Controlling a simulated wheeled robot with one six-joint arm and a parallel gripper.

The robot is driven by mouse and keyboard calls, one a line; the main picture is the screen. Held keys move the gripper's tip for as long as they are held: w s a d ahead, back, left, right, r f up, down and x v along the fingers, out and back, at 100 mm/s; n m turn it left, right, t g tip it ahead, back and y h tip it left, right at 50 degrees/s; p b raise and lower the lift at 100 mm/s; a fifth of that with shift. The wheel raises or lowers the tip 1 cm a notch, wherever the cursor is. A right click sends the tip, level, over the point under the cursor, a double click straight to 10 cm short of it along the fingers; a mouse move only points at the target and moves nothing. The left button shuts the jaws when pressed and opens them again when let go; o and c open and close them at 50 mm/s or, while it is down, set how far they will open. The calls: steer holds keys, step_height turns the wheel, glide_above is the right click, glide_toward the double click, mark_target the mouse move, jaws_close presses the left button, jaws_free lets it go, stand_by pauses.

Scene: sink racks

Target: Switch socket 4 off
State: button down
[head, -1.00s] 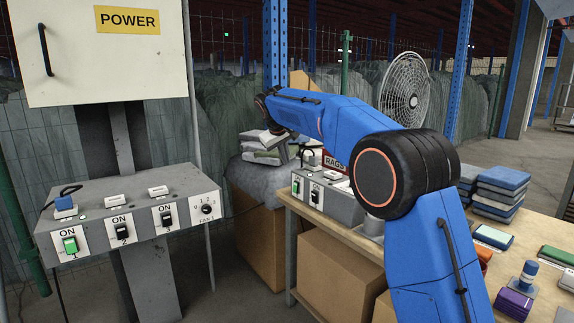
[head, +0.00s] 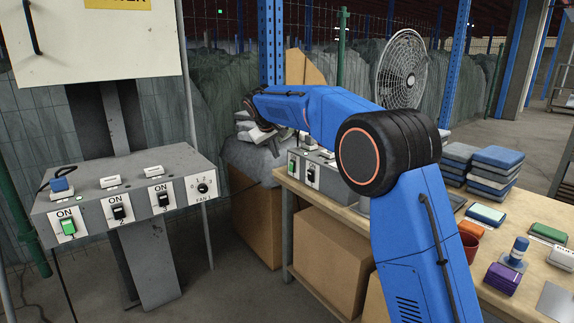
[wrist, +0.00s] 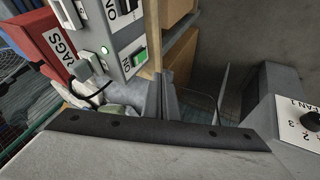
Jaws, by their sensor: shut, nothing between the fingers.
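A grey bench switch box (head: 325,178) has a green rocker switch (head: 292,167) and a black one (head: 310,175). Their numbers are too small to read in the head view. In the wrist view the green switch (wrist: 139,57) and a lit lamp (wrist: 104,49) show on this box at the upper left. The left switch box (head: 135,185) has a green switch marked 1 and black switches marked 2 and 3. My gripper (wrist: 160,135) is shut and empty, apart from the switches. In the head view it is partly hidden beyond my arm.
A fan dial (head: 202,187) is at the left box's right end; the dial face (wrist: 300,120) shows at the wrist view's right. A red RAGS box (wrist: 58,50) stands beside the bench box. Cardboard boxes (head: 340,260) sit under the bench. Floor between the stations is open.

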mark_target(290, 167)
steer(key=w+d+f, duration=0.4)
steer(key=w+f, duration=0.4)
steer(key=shift+d+f, duration=0.35)
steer(key=shift+s, duration=0.1)
steer(key=shift+d+f, duration=0.2)
stand_by(0.4)
steer(key=shift+r, duration=0.15)
steer(key=shift+w+r, duration=0.2)
steer(key=shift+r, duration=0.55)
